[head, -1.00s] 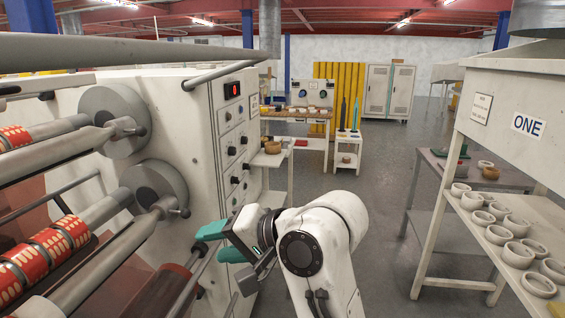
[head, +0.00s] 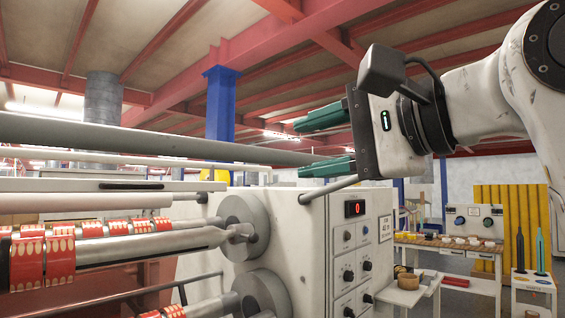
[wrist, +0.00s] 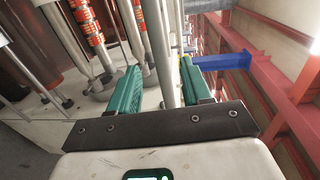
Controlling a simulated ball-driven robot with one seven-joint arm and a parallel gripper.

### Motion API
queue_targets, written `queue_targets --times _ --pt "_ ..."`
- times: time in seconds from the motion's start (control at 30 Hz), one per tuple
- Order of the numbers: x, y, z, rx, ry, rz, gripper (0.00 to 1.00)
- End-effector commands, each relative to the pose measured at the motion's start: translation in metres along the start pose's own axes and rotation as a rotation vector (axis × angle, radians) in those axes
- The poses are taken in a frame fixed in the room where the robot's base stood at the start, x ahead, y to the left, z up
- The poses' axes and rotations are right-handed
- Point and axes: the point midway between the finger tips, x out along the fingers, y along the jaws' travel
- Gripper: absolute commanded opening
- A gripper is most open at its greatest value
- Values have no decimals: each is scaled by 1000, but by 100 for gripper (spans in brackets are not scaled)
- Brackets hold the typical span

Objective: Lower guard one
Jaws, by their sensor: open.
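Guard one appears to be the long grey bar (head: 130,139) running across the top of the machine in the head view. A bent grey arm (head: 328,187) joins it to the machine's end panel. My gripper (head: 299,147) is open at the bar's right end, one green finger above it and one lower. In the wrist view, a grey bar (wrist: 167,50) shows between the two fingers of my gripper (wrist: 159,64). I cannot tell whether either finger touches it. The gripper holds nothing.
Below the bar are rollers with red-and-cream tape rolls (head: 60,258) and grey round hubs (head: 240,222). The control panel (head: 352,250) with a red display is just under the gripper. A workbench (head: 470,250) and a small stand (head: 533,283) are at the back right.

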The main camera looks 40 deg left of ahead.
Motion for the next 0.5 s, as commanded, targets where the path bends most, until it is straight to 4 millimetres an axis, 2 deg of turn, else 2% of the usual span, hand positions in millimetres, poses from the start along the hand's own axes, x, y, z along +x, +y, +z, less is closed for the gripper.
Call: queue_targets --times 0.3,0.5 --pt "58 -1 0 0 0 1 48" --pt "81 0 -1 -1 1 1 48"
